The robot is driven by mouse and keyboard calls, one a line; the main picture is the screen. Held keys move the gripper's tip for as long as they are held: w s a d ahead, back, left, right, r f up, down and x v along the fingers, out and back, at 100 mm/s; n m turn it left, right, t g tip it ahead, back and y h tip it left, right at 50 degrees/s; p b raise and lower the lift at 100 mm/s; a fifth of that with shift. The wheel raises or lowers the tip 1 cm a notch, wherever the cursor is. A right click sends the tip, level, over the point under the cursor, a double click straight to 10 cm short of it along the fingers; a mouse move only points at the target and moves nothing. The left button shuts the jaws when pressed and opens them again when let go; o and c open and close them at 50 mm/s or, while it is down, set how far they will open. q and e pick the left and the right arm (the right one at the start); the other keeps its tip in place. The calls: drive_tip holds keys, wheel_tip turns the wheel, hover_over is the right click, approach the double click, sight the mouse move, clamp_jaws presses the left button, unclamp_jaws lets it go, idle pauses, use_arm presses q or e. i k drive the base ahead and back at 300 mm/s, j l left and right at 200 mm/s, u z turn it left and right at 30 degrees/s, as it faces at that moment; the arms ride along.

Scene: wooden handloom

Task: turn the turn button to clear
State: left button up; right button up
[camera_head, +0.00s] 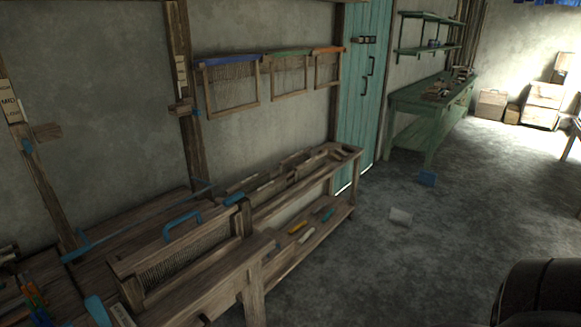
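I cannot tell for certain which part is the turn button. A small wooden block (180,108) sits on the second upright post, and a similar block (47,132) sits on the left post. The teal door (366,95) at the back carries a dark latch fitting (364,40) near its top and dark handles below it. These parts are too small to tell how they are turned. Neither of my grippers shows in the head view.
The wooden loom frame (254,292) fills the lower left, with a reed (180,262) and blue handle (182,228). A low bench (325,170) runs towards the door. A green table (432,97) stands beyond.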

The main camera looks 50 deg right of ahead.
sight(231, 199)
drive_tip(key=i+l+z, duration=0.15)
drive_tip(key=l, duration=0.3)
drive_tip(key=i+l+z, duration=0.15)
drive_tip(key=l, duration=0.3)
drive_tip(key=i+l+z, duration=0.15)
drive_tip(key=l, duration=0.3)
drive_tip(key=i+l+z, duration=0.1)
drive_tip(key=l, duration=0.3)
drive_tip(key=i+l+z, duration=0.3)
drive_tip(key=i+l, duration=0.2)
drive_tip(key=l, duration=0.2)
